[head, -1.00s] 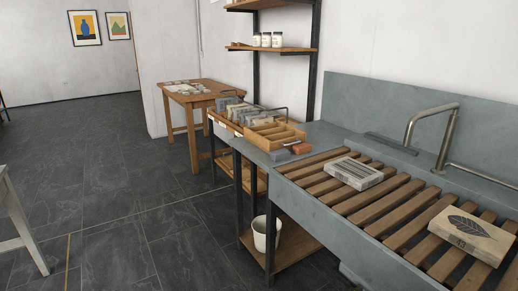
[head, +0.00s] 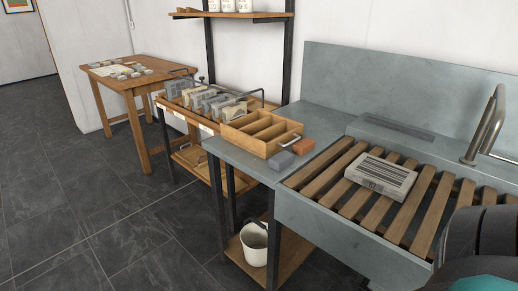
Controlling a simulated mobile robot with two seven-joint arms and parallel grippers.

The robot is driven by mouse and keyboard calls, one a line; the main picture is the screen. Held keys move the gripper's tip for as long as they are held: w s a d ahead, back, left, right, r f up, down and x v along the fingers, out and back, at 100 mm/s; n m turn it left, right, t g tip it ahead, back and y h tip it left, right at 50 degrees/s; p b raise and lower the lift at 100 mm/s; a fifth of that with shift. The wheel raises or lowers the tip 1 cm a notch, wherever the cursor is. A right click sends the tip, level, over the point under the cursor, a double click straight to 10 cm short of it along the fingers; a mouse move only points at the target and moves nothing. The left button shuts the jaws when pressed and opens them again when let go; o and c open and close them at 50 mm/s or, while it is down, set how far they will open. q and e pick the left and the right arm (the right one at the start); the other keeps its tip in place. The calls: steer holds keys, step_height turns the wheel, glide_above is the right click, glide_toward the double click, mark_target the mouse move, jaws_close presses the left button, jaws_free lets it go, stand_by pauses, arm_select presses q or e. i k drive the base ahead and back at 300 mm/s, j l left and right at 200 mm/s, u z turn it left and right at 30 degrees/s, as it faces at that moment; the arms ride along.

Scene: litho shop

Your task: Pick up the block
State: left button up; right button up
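A pale block with a dark striped top (head: 381,175) lies flat on the wooden slats (head: 343,201) over the grey sink. Several light and grey blocks (head: 208,101) stand upright in a rack farther back. Which block the task means cannot be told. A dark rounded part of mine shows at the lower right corner; neither gripper's fingers are visible.
A wooden divided box (head: 262,133) stands on the grey counter (head: 238,158) beside the slats. A curved metal tap (head: 486,127) rises at the right. A white bucket (head: 254,243) sits on the lower shelf. A wooden table (head: 126,84) stands behind; the dark floor at left is open.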

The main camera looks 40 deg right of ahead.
mark_target(283, 160)
steer(key=i, duration=1.45)
steer(key=i+z, duration=0.45)
steer(key=i+j+z, duration=0.2)
steer(key=z, duration=1.75)
